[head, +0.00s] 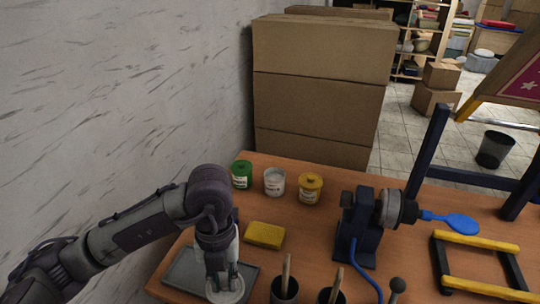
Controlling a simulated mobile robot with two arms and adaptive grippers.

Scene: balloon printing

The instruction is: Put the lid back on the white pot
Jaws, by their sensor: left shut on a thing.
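The white pot (274,183) stands on the wooden table near its back edge, between a green pot and a yellow pot. No lid knob shows on top of it. My left gripper (222,280) points down over the grey tray (185,270) at the table's front left. It is shut on a pale round lid (232,295), partly hidden by the fingers. I cannot tell whether the lid touches the tray. My right gripper is not in view.
The green pot (242,175) and yellow pot (309,190) have knobbed lids on. A yellow sponge (264,235) lies between tray and pots. Dark cups (285,292) with handles stand at the front. A dark blue machine (360,225) with a blue balloon (460,223) is at right.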

